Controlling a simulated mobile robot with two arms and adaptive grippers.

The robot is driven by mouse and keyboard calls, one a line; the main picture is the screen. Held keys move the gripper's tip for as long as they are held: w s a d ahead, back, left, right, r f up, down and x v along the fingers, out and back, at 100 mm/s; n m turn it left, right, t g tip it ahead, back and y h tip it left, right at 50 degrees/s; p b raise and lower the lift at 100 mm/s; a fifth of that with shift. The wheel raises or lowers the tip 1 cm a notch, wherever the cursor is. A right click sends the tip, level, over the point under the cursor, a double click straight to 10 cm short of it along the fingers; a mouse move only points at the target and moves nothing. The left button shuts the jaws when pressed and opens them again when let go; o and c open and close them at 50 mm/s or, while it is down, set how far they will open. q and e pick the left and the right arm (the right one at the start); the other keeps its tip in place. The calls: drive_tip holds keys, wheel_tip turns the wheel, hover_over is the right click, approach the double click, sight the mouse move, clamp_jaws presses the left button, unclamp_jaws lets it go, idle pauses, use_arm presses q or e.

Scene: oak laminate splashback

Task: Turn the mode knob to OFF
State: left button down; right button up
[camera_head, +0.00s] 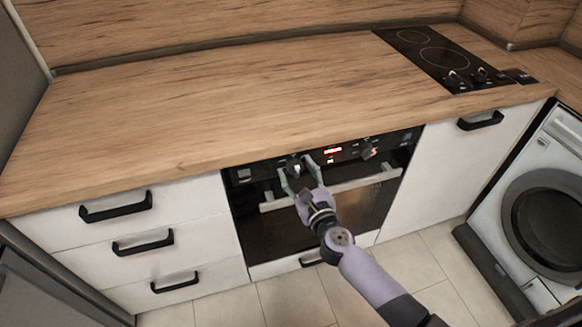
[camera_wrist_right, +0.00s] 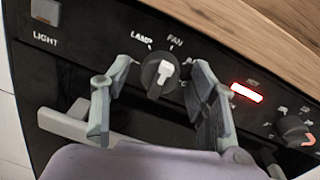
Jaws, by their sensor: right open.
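A dark round knob (camera_wrist_right: 158,75) with a white pointer is on the black oven panel, with the labels LAMP and FAN around its upper side. It appears to be the mode knob; no OFF label can be read clearly. The white pointer is turned toward the upper right. My right gripper (camera_wrist_right: 161,68) is open, with one finger on each side of the knob; whether they touch it cannot be told. In the head view my right gripper (camera_head: 299,166) is at the left part of the oven panel, partly covering the knob. My left gripper is out of view.
A second knob (camera_head: 368,151) is to the right, past a lit red display (camera_head: 333,150). A LIGHT button (camera_wrist_right: 46,11) is at the left. The oven handle (camera_head: 350,185) runs just below the panel, and the wooden worktop (camera_head: 220,100) overhangs above.

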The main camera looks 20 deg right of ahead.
drive_tip(key=shift+c, duration=1)
drive_tip(key=c, duration=1)
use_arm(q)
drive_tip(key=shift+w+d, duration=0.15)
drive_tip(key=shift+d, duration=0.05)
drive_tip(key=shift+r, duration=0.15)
use_arm(e)
drive_tip(key=shift+r, duration=0.1)
